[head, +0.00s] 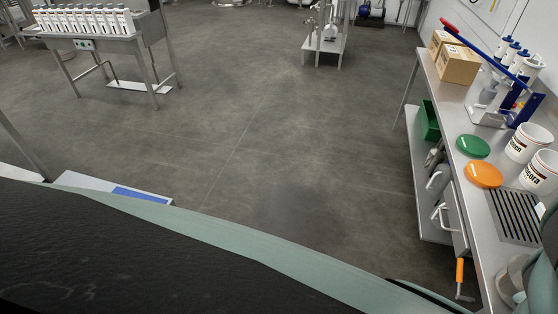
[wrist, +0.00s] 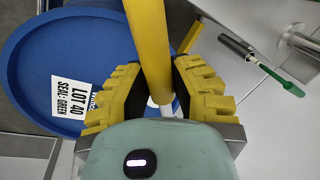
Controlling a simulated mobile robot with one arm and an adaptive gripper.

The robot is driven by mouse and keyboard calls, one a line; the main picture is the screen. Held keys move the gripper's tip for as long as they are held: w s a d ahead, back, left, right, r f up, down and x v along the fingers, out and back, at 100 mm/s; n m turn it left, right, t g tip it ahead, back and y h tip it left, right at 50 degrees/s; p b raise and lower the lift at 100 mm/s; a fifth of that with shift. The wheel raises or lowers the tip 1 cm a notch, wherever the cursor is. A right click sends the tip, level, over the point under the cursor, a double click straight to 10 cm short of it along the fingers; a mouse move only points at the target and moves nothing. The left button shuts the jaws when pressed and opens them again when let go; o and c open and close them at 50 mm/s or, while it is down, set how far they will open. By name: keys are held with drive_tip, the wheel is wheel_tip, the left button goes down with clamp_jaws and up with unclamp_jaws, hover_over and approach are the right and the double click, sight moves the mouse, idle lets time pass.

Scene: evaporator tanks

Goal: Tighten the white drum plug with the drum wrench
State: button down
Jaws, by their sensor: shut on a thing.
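My gripper (wrist: 158,82) is shut on a yellow bar, which looks like the handle of the drum wrench (wrist: 150,40). The bar runs up out of the top of the wrist view, and its working end cannot be made out. Behind it on the left is a round blue drum top (wrist: 35,70) with a raised rim. It carries a white label (wrist: 72,97) reading "LOT 40 SEAL: GREEN". A small whitish part (wrist: 166,109) shows between my fingers; I cannot tell whether it is the plug. The head view shows neither my gripper nor the drum.
In the wrist view, a black-and-green tool (wrist: 262,65) lies on a pale surface at the right. In the head view, a steel bench (head: 455,110) at the right holds tubs, lids (head: 473,147), boxes and a blue press. The grey floor (head: 250,130) between the benches is clear.

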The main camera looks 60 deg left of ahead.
drive_tip(key=shift+w+f, duration=0.1)
drive_tip(key=shift+f, duration=0.05)
drive_tip(key=b+x, duration=0.2)
drive_tip(key=b, duration=0.1)
drive_tip(key=b+x, duration=0.1)
drive_tip(key=x, duration=0.1)
drive_tip(key=shift+s+a+f, duration=0.2)
drive_tip(key=shift+s+a, duration=0.1)
drive_tip(key=shift+s, duration=0.1)
drive_tip(key=shift+f+b, duration=0.2)
drive_tip(key=shift+b, duration=0.7)
idle(0.6)
drive_tip(key=shift+b+x, duration=0.8)
drive_tip(key=shift+x, duration=0.15)
drive_tip(key=shift+s, duration=0.15)
drive_tip(key=shift+w+d+f+b, duration=0.1)
drive_tip(key=shift+w+f+b, duration=0.25)
drive_tip(key=shift+b, duration=0.35)
drive_tip(key=shift+w+d+r+m+b, duration=0.1)
drive_tip(key=shift+w+r+m+b, duration=0.3)
drive_tip(key=shift+m, duration=0.2)
